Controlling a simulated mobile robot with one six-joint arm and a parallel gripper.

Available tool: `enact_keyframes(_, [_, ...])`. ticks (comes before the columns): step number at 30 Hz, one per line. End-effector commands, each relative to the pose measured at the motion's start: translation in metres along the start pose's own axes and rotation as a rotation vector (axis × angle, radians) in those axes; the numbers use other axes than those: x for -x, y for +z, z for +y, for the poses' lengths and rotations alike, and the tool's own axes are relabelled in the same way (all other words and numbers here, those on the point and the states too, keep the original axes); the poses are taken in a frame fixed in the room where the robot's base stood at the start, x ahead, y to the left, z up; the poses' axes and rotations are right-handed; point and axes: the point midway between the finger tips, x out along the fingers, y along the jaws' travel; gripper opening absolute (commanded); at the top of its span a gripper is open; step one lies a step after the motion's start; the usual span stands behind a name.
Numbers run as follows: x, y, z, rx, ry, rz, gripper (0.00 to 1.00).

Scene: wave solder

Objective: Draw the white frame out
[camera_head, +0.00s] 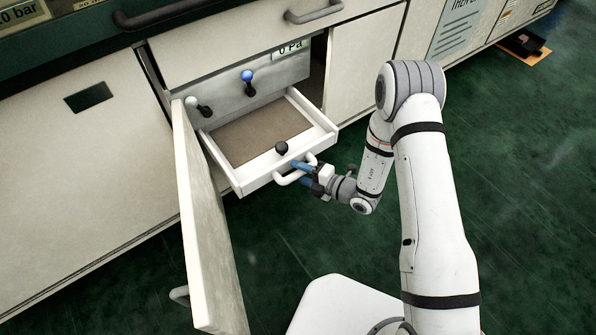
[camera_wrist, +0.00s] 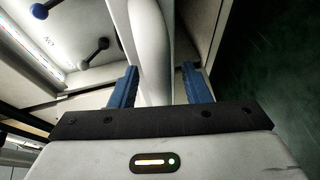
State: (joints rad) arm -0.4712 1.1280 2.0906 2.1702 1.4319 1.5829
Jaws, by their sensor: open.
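The white frame (camera_head: 318,125) is a shallow drawer-like tray with a brown bottom. It stands partly out of the cabinet opening. A white bar handle (camera_head: 289,179) is on its front, and a black knob (camera_head: 281,148) shows at its front edge. My gripper (camera_head: 301,174) is at the handle. In the wrist view the blue fingers of my gripper (camera_wrist: 161,88) are apart, with the white handle (camera_wrist: 152,40) passing between them. I cannot tell whether either finger touches it. The back of the frame is hidden inside the cabinet.
An open cabinet door (camera_head: 205,220) stands out left of the frame. Behind the frame, a grey panel carries a blue-knobbed lever (camera_head: 247,76) and a white-knobbed lever (camera_head: 192,102). A closed drawer with a grey handle (camera_head: 314,13) is above.

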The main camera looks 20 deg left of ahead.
Motion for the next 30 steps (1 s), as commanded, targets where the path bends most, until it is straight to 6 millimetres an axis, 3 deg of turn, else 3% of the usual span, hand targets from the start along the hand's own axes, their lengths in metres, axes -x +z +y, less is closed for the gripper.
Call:
enact_keyframes(5, [0.006,0.001,0.001,-0.001,0.0,-0.002,0.43])
enact_keyframes(18, [0.071,0.002,0.001,-0.002,0.0,-0.002,0.43])
enact_keyframes(30, [0.078,0.001,0.0,0.0,0.0,0.001,0.43])
